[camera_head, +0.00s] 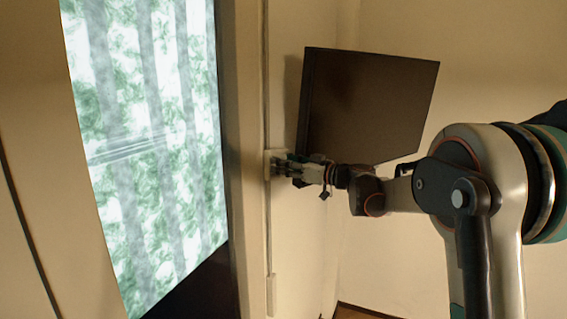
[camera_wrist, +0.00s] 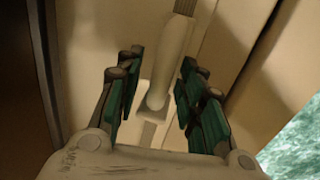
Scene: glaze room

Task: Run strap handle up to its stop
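The strap handle (camera_wrist: 170,60) is a pale, elongated piece in the wrist view, with a grey ribbed strap end (camera_wrist: 185,6) at its top. In the head view a pale fitting (camera_head: 270,163) sits on the wall at my fingertips, on the line of a thin vertical strap (camera_head: 265,80). My gripper (camera_head: 284,168) reaches it from the right. In the wrist view my gripper (camera_wrist: 158,78) has its green-padded fingers spread on either side of the handle, with visible gaps. Any contact at the fingertips is hard to tell.
A window (camera_head: 150,130) with a blurred green view lies left of the strap. A dark flat panel (camera_head: 370,105) stands out from the wall just above and behind my gripper. A lower pale fitting (camera_head: 271,292) sits further down the wall.

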